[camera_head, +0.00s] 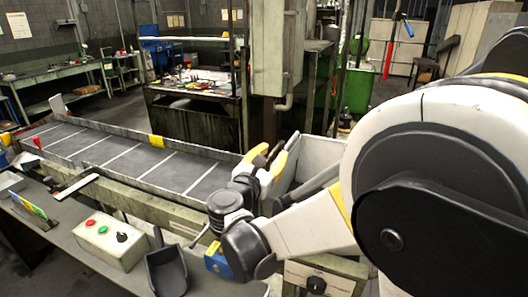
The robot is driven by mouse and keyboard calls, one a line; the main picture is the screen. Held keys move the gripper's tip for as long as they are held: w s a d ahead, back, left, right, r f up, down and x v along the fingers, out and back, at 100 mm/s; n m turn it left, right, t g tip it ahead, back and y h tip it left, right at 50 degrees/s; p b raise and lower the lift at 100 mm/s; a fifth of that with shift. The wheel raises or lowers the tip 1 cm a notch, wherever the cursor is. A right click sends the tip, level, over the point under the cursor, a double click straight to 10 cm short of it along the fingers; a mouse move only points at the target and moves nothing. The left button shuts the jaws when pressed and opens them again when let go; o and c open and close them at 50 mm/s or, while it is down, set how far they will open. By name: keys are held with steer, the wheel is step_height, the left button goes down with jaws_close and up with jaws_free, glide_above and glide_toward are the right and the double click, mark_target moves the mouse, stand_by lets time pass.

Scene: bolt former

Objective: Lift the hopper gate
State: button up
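A grey open-topped box that looks like the hopper (312,158) stands at the right end of a long segmented tray, partly behind my arm. I cannot make out its gate clearly; my gripper and arm cover that side. My gripper (268,157), with dark and yellow finger parts, is at the hopper's left side, by the tray's right end. Whether it touches anything there cannot be told. Its finger gap is too small and overlapped to read, and no held object can be made out.
The segmented tray (120,158) runs left, with a yellow piece (157,140) on its far rim. On the front ledge are a button box (112,240), a black scoop (167,270) and a blue item (216,262) close under my arm. A machine column (277,60) stands behind.

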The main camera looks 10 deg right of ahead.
jaws_close()
step_height(320, 180, up, 8)
steer(key=p, duration=0.5)
steer(key=shift+r, duration=0.1)
jaws_free()
steer(key=shift+f, duration=0.2)
steer(key=shift+a, duration=0.1)
